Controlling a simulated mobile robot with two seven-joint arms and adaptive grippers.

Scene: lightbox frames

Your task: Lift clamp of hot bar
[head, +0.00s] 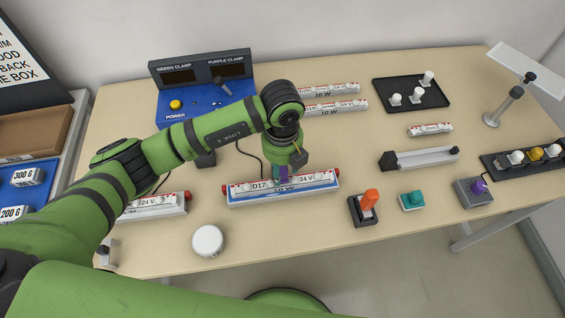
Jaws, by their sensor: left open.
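A white bar (250,196) marked D17, 24 V and 10 W, with red ends, lies on the table in front of my left arm. Contact cannot be told because the gripper hides part of the clamp. Another white bar (155,206) marked 24 V lies at the left, partly behind my arm. I cannot tell by sight which bar is hot. My right gripper is not in view.
A blue power unit (190,105) with green and purple clamp displays stands at the back. More bars (335,106) lie right of it.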

